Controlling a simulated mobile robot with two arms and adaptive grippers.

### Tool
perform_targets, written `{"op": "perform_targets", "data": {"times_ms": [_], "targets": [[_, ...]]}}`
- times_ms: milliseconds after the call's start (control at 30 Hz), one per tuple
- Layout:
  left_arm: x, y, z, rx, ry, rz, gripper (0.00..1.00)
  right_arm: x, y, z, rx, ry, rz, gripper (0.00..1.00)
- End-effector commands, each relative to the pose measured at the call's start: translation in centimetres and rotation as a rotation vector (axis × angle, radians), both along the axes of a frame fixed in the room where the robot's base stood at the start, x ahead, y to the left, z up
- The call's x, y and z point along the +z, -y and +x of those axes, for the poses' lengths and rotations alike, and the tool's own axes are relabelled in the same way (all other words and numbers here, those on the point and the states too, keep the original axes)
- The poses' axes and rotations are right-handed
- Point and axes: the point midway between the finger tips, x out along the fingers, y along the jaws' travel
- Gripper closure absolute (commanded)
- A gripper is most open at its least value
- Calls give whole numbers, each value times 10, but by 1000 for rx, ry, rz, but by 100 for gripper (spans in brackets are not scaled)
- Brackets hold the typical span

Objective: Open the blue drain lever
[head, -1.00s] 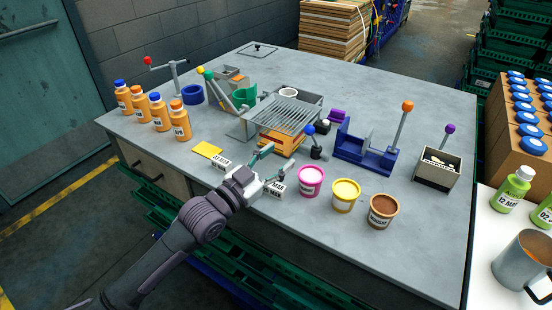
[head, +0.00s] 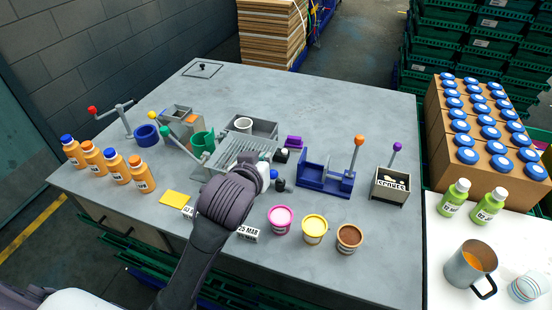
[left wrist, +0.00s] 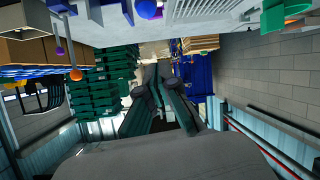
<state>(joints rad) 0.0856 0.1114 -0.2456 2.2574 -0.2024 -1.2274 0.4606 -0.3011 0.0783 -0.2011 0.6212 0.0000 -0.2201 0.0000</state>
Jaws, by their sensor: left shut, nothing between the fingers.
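The blue drain lever shows a blue ball knob (head: 274,174) on a short dark base, just right of the grated drain tray (head: 231,150) on the grey table. In the left wrist view, which shows the table at the top, the blue knob (left wrist: 148,9) is near the top edge beside the grating. My left gripper (left wrist: 158,78) is shut and empty, its fingers together and apart from the knob in that view. In the head view, my left wrist covers most of the gripper, close to the left of the lever. My right gripper is out of view.
Pink (head: 280,220), yellow (head: 314,229) and brown (head: 349,238) tubs stand in front of the lever. A blue fixture (head: 326,182) with an orange-knobbed lever stands to its right. Orange bottles (head: 116,166) stand at the left. The table's back right is clear.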

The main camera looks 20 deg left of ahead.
Motion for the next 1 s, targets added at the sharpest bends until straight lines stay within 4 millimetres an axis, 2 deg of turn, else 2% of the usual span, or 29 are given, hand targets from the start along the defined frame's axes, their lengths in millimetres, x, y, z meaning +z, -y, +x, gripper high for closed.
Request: {"op": "perform_targets", "data": {"times_ms": [200,367,433,600,1000], "targets": [[-18,-2,44,0,-1,5,100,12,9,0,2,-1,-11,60],[-31,-3,74,-1,0,5,100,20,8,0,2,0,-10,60],[-42,0,60,-3,-4,2,100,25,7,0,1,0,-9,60],[-55,3,47,-3,-1,3,100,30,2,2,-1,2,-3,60],[-60,4,43,-3,2,2,100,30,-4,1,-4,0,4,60]]}}
